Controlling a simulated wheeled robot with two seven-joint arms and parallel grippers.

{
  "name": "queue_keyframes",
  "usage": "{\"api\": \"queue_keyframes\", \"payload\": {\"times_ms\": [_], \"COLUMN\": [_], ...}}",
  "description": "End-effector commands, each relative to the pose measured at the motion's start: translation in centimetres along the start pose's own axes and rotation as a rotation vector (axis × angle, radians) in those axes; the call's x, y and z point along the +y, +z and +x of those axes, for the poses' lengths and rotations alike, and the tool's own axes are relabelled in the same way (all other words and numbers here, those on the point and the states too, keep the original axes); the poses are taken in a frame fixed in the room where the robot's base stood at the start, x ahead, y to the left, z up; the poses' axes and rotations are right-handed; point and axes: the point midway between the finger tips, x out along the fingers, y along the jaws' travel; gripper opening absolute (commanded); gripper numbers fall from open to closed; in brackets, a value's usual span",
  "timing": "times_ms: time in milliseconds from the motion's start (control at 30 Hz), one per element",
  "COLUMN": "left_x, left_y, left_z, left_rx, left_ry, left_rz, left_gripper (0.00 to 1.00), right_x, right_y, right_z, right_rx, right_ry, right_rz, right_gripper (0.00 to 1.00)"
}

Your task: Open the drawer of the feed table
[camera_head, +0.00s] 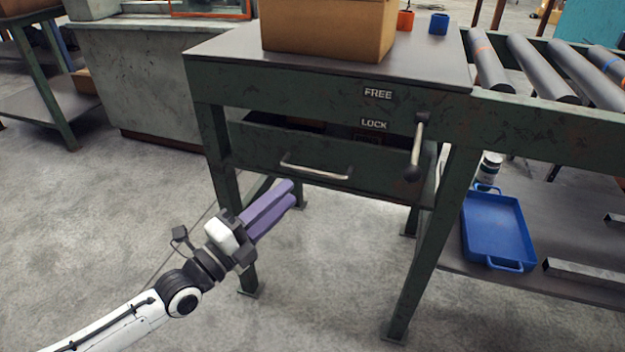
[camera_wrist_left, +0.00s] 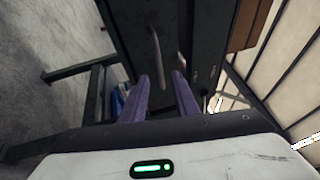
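The feed table (camera_head: 330,90) is dark green with a grey top. Its drawer (camera_head: 260,150) stands partly out, with a dark gap showing its inside above the front panel. The drawer's pale bar handle (camera_head: 315,171) is on that panel; in the left wrist view the handle (camera_wrist_left: 157,52) lies ahead of the fingers. My left gripper (camera_head: 292,193) has purple fingers, spread apart and empty in the left wrist view (camera_wrist_left: 161,78). It is below and left of the handle, apart from it. A lever (camera_head: 417,148) hangs down at the right, beside the FREE and LOCK labels. My right gripper is not seen.
A cardboard box (camera_head: 330,28) and small orange (camera_head: 405,20) and blue (camera_head: 439,23) cups stand on the tabletop. A roller conveyor (camera_head: 550,75) adjoins at right, with a blue tray (camera_head: 497,230) on the shelf below. The floor in front is clear.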

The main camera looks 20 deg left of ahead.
Motion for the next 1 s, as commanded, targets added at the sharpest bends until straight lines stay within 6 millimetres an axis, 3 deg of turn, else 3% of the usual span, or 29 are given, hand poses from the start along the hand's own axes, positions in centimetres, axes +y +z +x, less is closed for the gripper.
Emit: {"api": "queue_keyframes", "payload": {"times_ms": [300, 500, 900, 1000], "left_x": [0.1, 0.1, 0.0, 0.1], "left_y": [-0.1, -0.1, -0.1, -0.1], "left_z": [5.8, 8.3, 9.2, 9.2], "left_rx": [0.0, 0.001, 0.002, 0.002], "left_ry": [-0.003, 0.001, 0.003, 0.003], "left_rz": [-0.004, -0.004, -0.003, -0.004], "left_gripper": [0.28, 0.28, 0.28, 0.13], "right_x": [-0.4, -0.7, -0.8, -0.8], "right_y": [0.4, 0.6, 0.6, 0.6], "right_z": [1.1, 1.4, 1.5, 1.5], "right_rx": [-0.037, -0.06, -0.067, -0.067], "right_ry": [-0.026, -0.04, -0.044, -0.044], "right_rz": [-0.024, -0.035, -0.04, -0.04], "right_gripper": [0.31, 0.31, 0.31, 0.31]}}
